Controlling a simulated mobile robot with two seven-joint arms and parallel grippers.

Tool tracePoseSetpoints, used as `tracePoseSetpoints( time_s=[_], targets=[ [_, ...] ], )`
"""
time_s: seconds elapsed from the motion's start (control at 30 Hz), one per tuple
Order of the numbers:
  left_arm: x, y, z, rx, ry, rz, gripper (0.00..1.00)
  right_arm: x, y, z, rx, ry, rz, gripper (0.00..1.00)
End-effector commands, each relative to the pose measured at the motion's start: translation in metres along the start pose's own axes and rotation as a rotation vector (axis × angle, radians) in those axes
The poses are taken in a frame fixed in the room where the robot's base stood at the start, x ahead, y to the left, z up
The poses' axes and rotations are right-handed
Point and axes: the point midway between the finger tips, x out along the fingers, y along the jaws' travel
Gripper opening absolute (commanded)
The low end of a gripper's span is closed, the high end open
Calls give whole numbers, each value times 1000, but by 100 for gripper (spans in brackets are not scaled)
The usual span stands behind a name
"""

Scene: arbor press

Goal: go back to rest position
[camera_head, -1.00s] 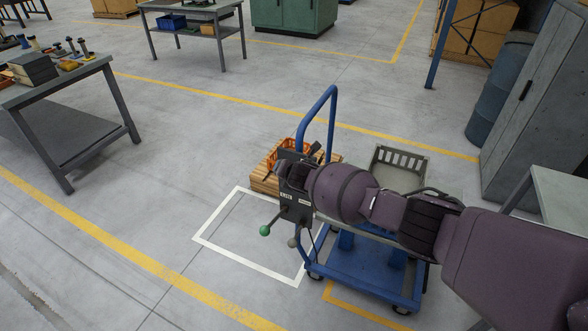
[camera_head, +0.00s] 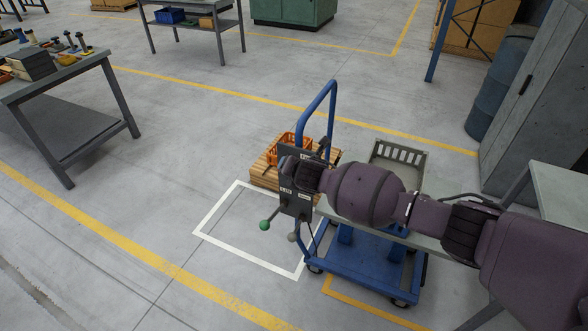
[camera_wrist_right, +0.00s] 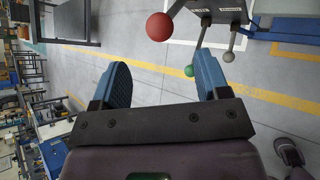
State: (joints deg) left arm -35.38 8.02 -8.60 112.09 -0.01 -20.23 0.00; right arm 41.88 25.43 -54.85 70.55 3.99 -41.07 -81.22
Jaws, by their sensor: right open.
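The arbor press (camera_head: 298,190) is a dark box with ball-ended levers on the blue cart, partly covered by my right arm in the head view. Its green ball (camera_head: 264,225) and grey ball (camera_head: 292,237) stick out below. In the right wrist view my right gripper (camera_wrist_right: 162,82) is open, with blue finger pads apart and nothing between them. A red ball (camera_wrist_right: 160,27) on the press shows just beyond the fingers, apart from them. The green ball (camera_wrist_right: 189,71) is farther off. My left gripper is not in view.
The blue cart (camera_head: 365,270) stands under my right arm, beside a white floor rectangle (camera_head: 222,248). An orange crate (camera_head: 283,150) on a pallet and a grey bin (camera_head: 398,160) are behind. A table (camera_head: 60,82) stands left. Floor between is clear.

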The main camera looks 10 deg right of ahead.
Motion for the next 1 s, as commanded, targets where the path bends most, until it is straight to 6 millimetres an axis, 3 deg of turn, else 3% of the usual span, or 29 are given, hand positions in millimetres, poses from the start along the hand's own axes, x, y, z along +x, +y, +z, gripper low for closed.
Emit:
tracePoseSetpoints(
  time_s=[0.47,0.67,0.77,1.0],
  targets=[
    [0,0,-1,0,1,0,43,0,0,0,6,0,0,69],
    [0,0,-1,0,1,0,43,0,4,-1,164,4,20,69],
    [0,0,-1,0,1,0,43,-6,20,-2,316,20,76,69],
    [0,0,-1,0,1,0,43,-38,83,9,714,97,265,69]
  ],
)
